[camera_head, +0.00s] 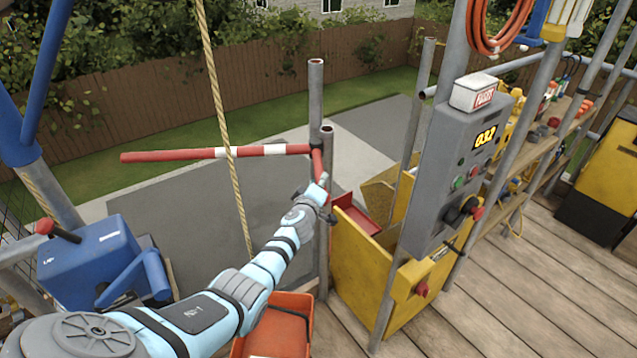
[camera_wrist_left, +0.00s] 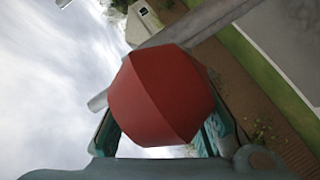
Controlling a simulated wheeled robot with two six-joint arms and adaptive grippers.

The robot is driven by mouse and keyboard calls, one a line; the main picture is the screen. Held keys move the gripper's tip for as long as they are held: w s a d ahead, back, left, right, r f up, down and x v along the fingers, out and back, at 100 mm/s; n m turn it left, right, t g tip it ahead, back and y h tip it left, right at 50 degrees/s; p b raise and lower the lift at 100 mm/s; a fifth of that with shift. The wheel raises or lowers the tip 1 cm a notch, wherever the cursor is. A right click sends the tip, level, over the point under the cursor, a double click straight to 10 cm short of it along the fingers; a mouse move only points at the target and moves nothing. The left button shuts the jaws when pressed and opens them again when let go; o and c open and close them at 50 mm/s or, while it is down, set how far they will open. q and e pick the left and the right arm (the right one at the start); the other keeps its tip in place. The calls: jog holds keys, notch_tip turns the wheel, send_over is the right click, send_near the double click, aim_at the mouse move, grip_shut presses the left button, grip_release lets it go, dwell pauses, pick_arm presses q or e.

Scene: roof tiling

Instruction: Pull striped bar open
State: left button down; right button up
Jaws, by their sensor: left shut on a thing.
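The striped bar (camera_head: 190,155), red with white bands, reaches out level to the left from the grey post (camera_head: 316,100). A short red part (camera_head: 317,160) shows at the post, just above my left gripper. My left gripper (camera_head: 322,190) is at the end of my pale blue arm, beside the post. In the left wrist view, a red faceted end (camera_wrist_left: 160,97) sits between the teal fingers and fills the middle; the gripper is shut on it. The exact contact is partly hidden in the head view. My right gripper is not in view.
A yellow bin (camera_head: 365,270) and a grey control box (camera_head: 455,160) stand right of the gripper. A rope (camera_head: 215,85) hangs in front of the bar. An orange bucket (camera_head: 275,330) and a blue winch (camera_head: 95,260) are below and left. Wooden planks are clear at right.

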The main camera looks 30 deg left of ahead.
pick_arm(q)
jog(key=shift+d+f, duration=0.1)
jog(key=shift+d, duration=0.05)
jog(key=c, duration=1.3)
grip_release()
jog(key=shift+w+d, duration=0.1)
jog(key=shift+w, duration=0.05)
jog(key=shift+c, duration=0.2)
jog(key=shift+s, duration=0.5)
jog(key=v, duration=1.1)
